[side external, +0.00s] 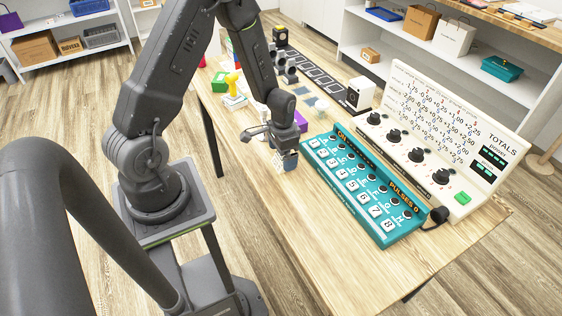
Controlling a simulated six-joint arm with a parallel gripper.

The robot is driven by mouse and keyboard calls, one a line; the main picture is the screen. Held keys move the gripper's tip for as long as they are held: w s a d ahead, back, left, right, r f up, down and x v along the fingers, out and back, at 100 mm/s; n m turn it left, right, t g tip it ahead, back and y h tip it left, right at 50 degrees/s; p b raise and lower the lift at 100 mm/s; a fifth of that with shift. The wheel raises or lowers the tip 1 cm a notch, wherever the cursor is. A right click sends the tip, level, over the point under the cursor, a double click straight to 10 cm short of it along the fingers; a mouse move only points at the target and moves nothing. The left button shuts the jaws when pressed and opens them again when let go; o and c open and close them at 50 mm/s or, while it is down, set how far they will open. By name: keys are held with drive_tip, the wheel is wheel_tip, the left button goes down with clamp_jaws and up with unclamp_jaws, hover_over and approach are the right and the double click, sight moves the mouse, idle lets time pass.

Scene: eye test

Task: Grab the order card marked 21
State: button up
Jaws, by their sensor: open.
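No order card marked 21 can be made out in the side external view; any such marking is hidden or too small to read. My gripper (284,166) points down over the near side of the wooden table (330,232), just left of the teal panel. Its jaws are open, and nothing shows clearly between them. A long black strip (318,76) with a row of pale rectangles lies at the table's far end, beyond my gripper; I cannot tell whether those are cards.
The teal panel (366,190) with numbered white squares stands right of my gripper. A white TOTALS board (455,130) with black knobs is behind it. A white box (360,93), purple block (300,122) and yellow-and-white item (233,88) stand farther back. The front table area is clear.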

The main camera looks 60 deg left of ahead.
drive_tip(key=shift+f, duration=1.25)
drive_tip(key=shift+c, duration=0.3)
drive_tip(key=c, duration=0.9)
